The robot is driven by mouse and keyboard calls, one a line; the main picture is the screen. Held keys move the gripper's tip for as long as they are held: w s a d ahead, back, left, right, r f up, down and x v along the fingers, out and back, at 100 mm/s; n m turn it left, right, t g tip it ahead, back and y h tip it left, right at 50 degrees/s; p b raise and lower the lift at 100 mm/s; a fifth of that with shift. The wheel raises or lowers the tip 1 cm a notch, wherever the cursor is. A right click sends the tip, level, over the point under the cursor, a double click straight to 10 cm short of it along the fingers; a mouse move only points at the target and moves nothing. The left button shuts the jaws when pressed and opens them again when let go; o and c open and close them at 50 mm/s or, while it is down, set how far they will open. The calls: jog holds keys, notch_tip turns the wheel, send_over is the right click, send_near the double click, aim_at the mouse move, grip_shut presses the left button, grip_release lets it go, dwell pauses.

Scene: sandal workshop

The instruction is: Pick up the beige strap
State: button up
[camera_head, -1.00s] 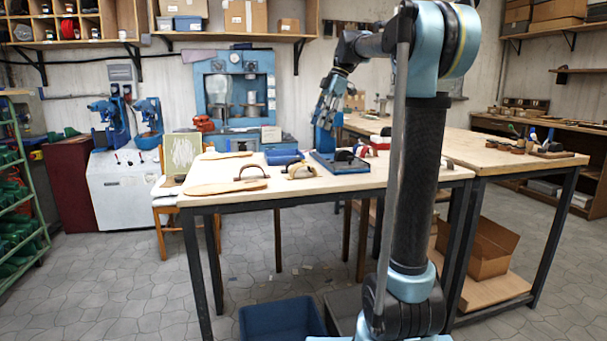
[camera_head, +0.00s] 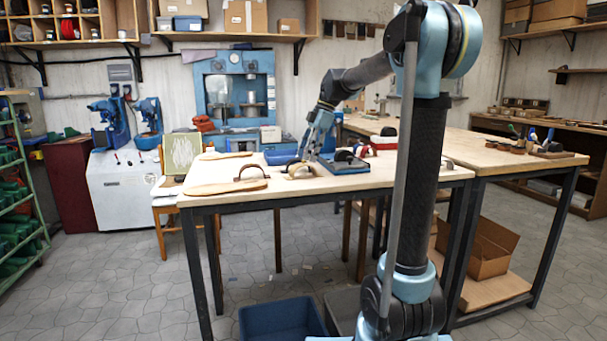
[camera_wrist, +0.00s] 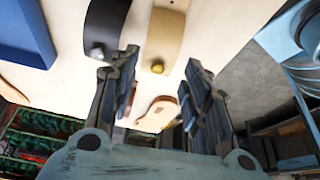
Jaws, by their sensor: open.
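The beige strap (camera_wrist: 165,42) is a curved band with a yellow stud near its end. It stands on the pale table and shows ahead of and between my fingertips in the wrist view. My gripper (camera_wrist: 160,66) is open and nothing is held in it. In the head view my gripper (camera_head: 301,161) is low over the table, right at the beige strap (camera_head: 298,174), and partly hides it. I cannot tell whether the fingers touch it.
A dark strap (camera_wrist: 105,28) stands close beside the beige one in the wrist view. A blue tray (camera_wrist: 22,30) lies past it. A brown strap (camera_head: 252,170) sits left of the beige strap, by a flat sole (camera_head: 215,188). A blue bin (camera_head: 280,322) is on the floor.

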aim_at(304, 164)
jog(key=shift+x, duration=2.55)
jog(key=shift+w, duration=0.2)
jog(key=c, duration=0.6)
